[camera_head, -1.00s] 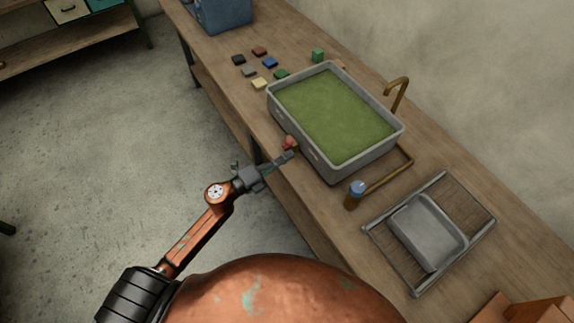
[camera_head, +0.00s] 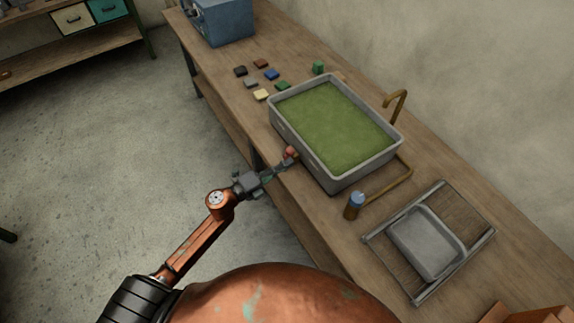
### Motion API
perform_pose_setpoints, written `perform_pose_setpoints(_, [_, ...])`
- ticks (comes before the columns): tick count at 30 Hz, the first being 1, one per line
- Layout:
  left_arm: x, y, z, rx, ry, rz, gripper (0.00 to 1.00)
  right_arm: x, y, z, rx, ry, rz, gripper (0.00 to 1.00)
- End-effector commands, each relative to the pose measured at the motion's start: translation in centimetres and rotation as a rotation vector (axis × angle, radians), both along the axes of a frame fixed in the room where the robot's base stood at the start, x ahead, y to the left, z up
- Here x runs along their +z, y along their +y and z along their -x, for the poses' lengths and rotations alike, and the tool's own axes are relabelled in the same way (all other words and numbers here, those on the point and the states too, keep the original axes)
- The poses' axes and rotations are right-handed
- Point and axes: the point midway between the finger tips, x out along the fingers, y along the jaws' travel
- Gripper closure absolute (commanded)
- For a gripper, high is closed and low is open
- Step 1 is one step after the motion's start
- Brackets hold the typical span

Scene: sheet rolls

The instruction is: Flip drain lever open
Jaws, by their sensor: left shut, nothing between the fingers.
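A grey rectangular basin (camera_head: 336,186) full of green liquid stands on the wooden bench. A small red drain lever (camera_head: 291,152) sticks out from the basin's near left side, low on the wall. Its exact angle is too small to tell. My left gripper (camera_head: 287,163) reaches in from the lower left, shut and empty. Its fingertips are right at the lever, just below the red part; I cannot tell whether they touch it. My right gripper is out of view.
A blue-capped bottle (camera_head: 354,206) and a brass pipe (camera_head: 393,181) are right of the basin. A rack with a grey tray (camera_head: 426,243) lies farther right. Several coloured tiles (camera_head: 270,74) and a blue box (camera_head: 224,22) are at the left. Floor beside the bench is clear.

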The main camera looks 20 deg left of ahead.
Motion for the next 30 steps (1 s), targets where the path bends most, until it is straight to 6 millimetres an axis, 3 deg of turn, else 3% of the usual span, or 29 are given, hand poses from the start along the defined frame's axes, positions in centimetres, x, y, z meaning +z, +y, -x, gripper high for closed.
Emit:
perform_pose_setpoints(8, [1.3,0.8,-0.6,0.001,0.07,0.09,1.0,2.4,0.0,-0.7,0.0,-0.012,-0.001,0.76])
perform_pose_setpoints(16, [2.6,2.4,-1.9,0.001,0.217,0.278,1.0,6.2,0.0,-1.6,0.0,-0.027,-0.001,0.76])
perform_pose_setpoints(30, [2.9,5.6,-4.3,0.002,0.476,0.608,1.0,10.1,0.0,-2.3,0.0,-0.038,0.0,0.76])
